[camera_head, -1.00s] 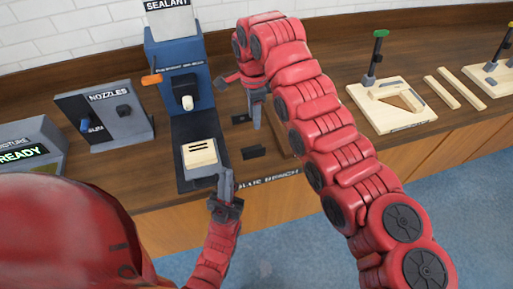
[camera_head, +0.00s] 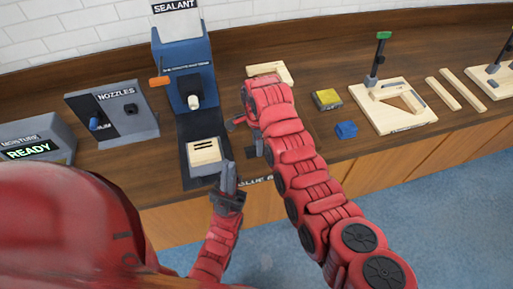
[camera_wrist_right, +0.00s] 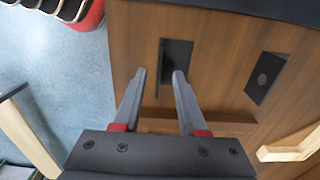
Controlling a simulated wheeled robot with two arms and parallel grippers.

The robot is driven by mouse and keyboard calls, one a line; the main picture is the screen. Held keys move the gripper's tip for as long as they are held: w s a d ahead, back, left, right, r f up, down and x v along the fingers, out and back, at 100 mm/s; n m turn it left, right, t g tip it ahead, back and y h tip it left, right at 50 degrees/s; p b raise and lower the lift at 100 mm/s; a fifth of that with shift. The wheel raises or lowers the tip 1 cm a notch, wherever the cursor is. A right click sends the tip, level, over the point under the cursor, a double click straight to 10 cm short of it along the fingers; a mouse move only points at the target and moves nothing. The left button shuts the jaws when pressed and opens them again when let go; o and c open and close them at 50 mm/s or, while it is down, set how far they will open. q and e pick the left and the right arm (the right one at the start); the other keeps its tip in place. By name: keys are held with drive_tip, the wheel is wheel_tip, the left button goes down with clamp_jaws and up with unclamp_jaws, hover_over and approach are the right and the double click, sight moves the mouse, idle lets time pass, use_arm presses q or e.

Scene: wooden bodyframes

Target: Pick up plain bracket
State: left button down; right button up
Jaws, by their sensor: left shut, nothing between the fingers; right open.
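A plain black bracket (camera_wrist_right: 179,54) lies on the wooden bench in the right wrist view, just beyond my right fingertips. It has a thin upright edge on its left side and no visible hole. My right gripper (camera_wrist_right: 159,75) is open and empty, pointing at it; the right fingertip overlaps the bracket in the picture, and I cannot tell whether they touch. In the head view my right gripper (camera_head: 258,146) is low over the bench and mostly covered by my arm, and the bracket is hidden. My left gripper (camera_head: 228,174) is shut and empty in front of the blue dispenser.
A second black bracket with a round mark (camera_wrist_right: 264,75) lies to the right in the wrist view. A sealant dispenser (camera_head: 187,78) with a cream block (camera_head: 205,151), a nozzle box (camera_head: 120,112), a yellow block (camera_head: 326,98), a blue block (camera_head: 346,130) and wooden frames (camera_head: 393,105) stand along the bench.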

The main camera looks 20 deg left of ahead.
drive_tip(key=shift+s+f, duration=0.1)
drive_tip(key=shift+f, duration=1.3)
clamp_jaws()
